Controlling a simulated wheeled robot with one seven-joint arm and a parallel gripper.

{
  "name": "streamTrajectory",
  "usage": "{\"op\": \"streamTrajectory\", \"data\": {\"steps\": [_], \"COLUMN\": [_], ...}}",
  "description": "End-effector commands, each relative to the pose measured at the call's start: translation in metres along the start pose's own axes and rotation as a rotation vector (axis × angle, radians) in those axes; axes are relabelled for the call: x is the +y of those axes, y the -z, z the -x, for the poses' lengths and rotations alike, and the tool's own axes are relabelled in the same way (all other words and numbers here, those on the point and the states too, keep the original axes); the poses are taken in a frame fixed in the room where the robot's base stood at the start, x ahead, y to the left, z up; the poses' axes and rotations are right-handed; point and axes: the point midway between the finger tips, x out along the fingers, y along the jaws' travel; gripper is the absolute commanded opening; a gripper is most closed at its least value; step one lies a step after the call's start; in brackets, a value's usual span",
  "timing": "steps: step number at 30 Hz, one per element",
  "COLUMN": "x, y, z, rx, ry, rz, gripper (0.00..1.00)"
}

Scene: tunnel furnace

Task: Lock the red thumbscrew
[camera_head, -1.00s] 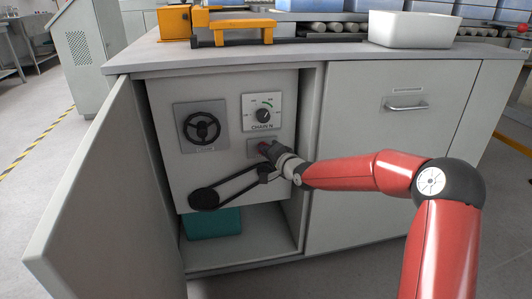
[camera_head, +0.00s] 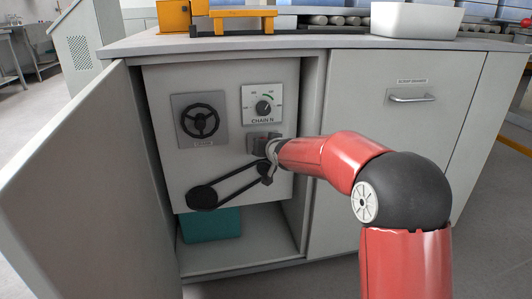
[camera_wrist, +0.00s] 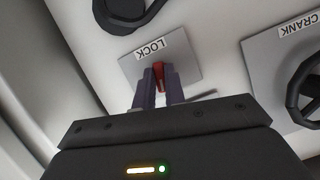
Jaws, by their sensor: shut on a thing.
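The red thumbscrew (camera_wrist: 159,76) shows in the wrist view on a grey plate labelled LOCK (camera_wrist: 185,65). My gripper (camera_wrist: 160,84) is shut on the thumbscrew, with one dark finger on each side of it. In the head view my gripper (camera_head: 271,151) reaches into the open cabinet (camera_head: 225,100) at the lock plate below the CHAIN dial. There my wrist covers most of the thumbscrew, and its turn angle cannot be read.
The CHAIN dial (camera_head: 263,107) is above the lock, the crank wheel (camera_head: 200,121) to its left, a belt drive (camera_head: 203,197) below. The open cabinet door (camera_head: 75,180) stands at the left. A teal box (camera_head: 211,224) lies in the cabinet bottom.

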Motion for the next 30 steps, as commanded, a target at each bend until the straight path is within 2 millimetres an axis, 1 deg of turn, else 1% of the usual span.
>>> {"op": "streamTrajectory", "data": {"steps": [1,10,27,28,30], "x": [-0.0025,-0.0015,0.0000,0.0000,0.0000], "y": [-0.0032,-0.0023,-0.0022,-0.0023,-0.0023], "z": [-0.0010,-0.0007,-0.0009,-0.0009,-0.0009], "rx": [-0.004,-0.005,-0.005,-0.005,-0.005], "ry": [-0.009,-0.058,-0.073,-0.073,-0.072], "rz": [0.030,0.144,0.172,0.172,0.172], "gripper": [0.00,0.00,0.00,0.13,0.22]}}
